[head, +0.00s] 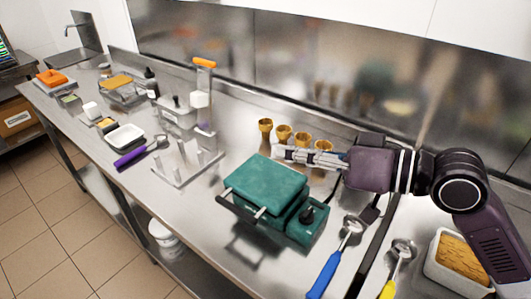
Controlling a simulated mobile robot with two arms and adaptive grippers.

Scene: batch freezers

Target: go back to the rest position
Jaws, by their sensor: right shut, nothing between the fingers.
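My right gripper (285,153) reaches in from the right, pointing left, with its fingers closed together and nothing between them. Its fingertips are above the back edge of a green flat-topped device (265,185) and in front of several golden cups (265,126). The gripper overlaps the lower parts of some cups in the picture; I cannot tell whether it touches them. My left gripper is not in the head view.
A blue-handled scoop (325,272) and a yellow-handled scoop (397,266) lie at the front right, near a white tub (440,277) of golden-brown food. A metal stand (185,160) with upright posts stands left of the device. A purple-handled scoop (133,156) lies farther left.

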